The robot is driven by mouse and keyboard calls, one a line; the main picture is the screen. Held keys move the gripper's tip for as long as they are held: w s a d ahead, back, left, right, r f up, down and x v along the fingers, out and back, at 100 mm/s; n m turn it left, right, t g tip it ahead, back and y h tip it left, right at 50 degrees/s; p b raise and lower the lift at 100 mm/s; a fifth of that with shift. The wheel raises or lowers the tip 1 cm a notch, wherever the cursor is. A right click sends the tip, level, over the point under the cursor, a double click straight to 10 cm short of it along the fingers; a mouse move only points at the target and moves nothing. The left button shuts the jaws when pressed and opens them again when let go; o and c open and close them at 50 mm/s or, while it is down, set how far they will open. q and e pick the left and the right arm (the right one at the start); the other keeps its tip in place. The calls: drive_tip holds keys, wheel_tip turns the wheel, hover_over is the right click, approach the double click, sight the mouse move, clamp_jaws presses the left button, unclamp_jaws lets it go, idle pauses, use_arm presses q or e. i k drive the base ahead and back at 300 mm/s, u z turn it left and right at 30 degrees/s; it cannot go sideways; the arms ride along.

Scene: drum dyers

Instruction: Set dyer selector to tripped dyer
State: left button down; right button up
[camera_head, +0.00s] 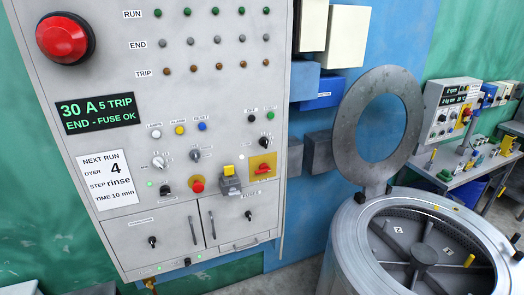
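A grey control panel (205,108) fills the left half of the head view. Its green-lit display (99,113) reads "30 A 5 TRIP" and "END - FUSE OK". A row of brown TRIP lamps (218,67) runs below the RUN and END rows; none looks clearly lit. A white knob (162,162) and a grey knob (196,155) sit mid-panel. A black knob (266,142) is at the right. Their labels are too small to read, so I cannot tell which is the dyer selector or where it points. Neither gripper is in view.
A card (107,178) reads "NEXT RUN DYER 4 STEP rinse TIME 10 min". A large red button (64,39) is at upper left, with a smaller one (197,184) below. An open drum (345,245) with raised ring lid (352,120) stands right. A bench (470,178) lies beyond.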

sight(264, 142)
drive_tip(key=u, duration=0.65)
drive_tip(key=i, duration=1.25)
drive_tip(key=z, duration=0.6)
